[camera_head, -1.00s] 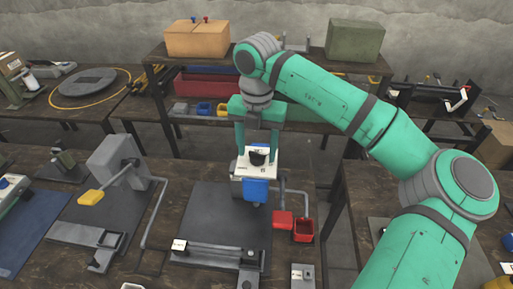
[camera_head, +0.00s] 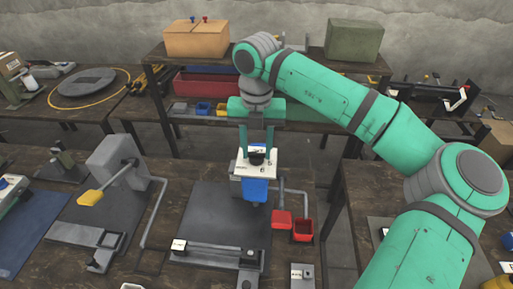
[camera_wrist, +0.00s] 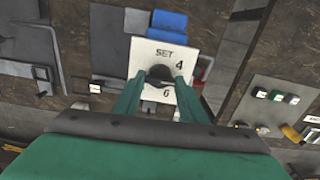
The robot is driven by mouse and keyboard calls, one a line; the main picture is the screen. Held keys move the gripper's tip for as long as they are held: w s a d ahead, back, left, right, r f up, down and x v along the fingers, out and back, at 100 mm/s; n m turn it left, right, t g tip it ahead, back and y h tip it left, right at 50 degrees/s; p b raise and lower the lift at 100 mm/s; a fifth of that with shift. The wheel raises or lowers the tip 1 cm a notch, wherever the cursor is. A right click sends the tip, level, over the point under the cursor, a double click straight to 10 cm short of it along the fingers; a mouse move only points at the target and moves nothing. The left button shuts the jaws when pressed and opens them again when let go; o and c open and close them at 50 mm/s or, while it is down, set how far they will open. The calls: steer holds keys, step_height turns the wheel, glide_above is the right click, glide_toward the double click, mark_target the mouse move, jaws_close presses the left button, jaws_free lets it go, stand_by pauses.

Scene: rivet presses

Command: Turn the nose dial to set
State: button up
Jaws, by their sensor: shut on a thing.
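The nose dial is a black knob (camera_wrist: 159,74) on a white plate (camera_wrist: 180,55) in the wrist view. The plate is marked "SET" at its top, with "4" at the right and "6" below. In the head view the knob (camera_head: 257,156) sits on top of the white plate (camera_head: 257,168), above a blue block (camera_head: 255,190). My gripper (camera_head: 257,152) points down and is shut on the knob, with a green finger at each side; it also shows in the wrist view (camera_wrist: 160,84). The knob's pointer is hidden, so its exact setting cannot be told.
A red lever pad (camera_head: 282,219) and a red bin (camera_head: 303,231) stand right of the press. A yellow-handled press (camera_head: 112,160) is at the left. A shelf with a cardboard box (camera_head: 198,40) and a green box (camera_head: 355,42) stands behind.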

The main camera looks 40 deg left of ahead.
mark_target(257, 152)
steer(key=n, duration=0.4)
steer(key=shift+n, duration=0.3)
steer(key=n, duration=0.4)
steer(key=shift+n, duration=0.3)
steer(key=n, duration=0.4)
steer(key=shift+n, duration=2.1)
steer(key=o, duration=1.1)
steer(key=shift+c, duration=0.2)
steer(key=shift+r, duration=0.15)
step_height(257, 152, up, 11)
steer(key=shift+f, duration=0.2)
